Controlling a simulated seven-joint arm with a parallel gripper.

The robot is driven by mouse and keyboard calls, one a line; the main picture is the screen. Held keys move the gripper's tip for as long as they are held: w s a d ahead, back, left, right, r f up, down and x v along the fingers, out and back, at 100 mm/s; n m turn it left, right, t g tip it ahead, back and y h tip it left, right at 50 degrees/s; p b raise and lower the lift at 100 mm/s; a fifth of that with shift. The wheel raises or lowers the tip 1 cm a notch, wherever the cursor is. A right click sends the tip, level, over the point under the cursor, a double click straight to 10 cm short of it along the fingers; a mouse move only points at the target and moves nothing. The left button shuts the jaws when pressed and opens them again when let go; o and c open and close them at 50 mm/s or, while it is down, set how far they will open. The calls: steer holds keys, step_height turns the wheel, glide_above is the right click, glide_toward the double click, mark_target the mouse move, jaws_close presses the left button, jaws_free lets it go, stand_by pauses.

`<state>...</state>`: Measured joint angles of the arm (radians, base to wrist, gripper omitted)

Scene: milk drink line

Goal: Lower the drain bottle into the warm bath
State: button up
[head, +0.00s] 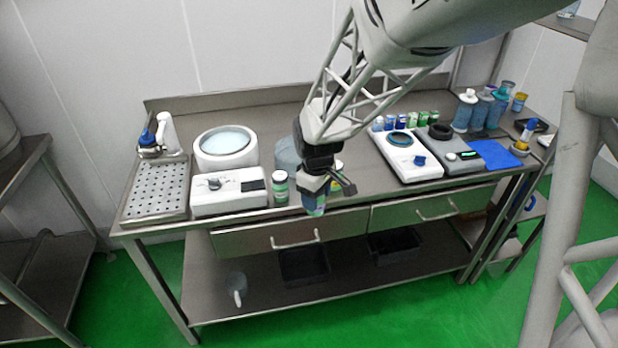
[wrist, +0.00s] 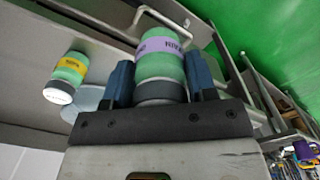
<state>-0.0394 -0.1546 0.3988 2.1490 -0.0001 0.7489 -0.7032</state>
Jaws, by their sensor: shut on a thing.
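The warm bath (head: 246,156) looks to be the round white basin with pale blue liquid at the left of the table, behind a white control box (head: 230,203). The bottle is right of the bath and apart from it.
A green bottle (head: 280,188) stands right of the control box. A yellow-labelled bottle (wrist: 68,72) is left of my gripper in the wrist view. A perforated tray (head: 155,190) lies at far left. White and grey devices and a blue mat (head: 495,154) are at the right.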

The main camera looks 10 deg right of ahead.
steer(key=w+a+r, duration=0.2)
steer(key=w+a, duration=0.5)
steer(key=w, duration=0.4)
steer(key=w+a+r, duration=0.3)
steer(key=w+a, duration=0.5)
steer(key=w, duration=0.4)
steer(key=w+a+r, duration=0.2)
steer(key=w+a, duration=0.5)
steer(key=w, duration=0.4)
steer(key=shift+w+a+r, duration=0.2)
steer(key=shift+w+r, duration=0.05)
steer(key=shift+r, duration=0.15)
steer(key=shift+f, duration=0.2)
steer(key=shift+f, duration=2.3)
steer(key=shift+f, duration=0.8)
stand_by(0.9)
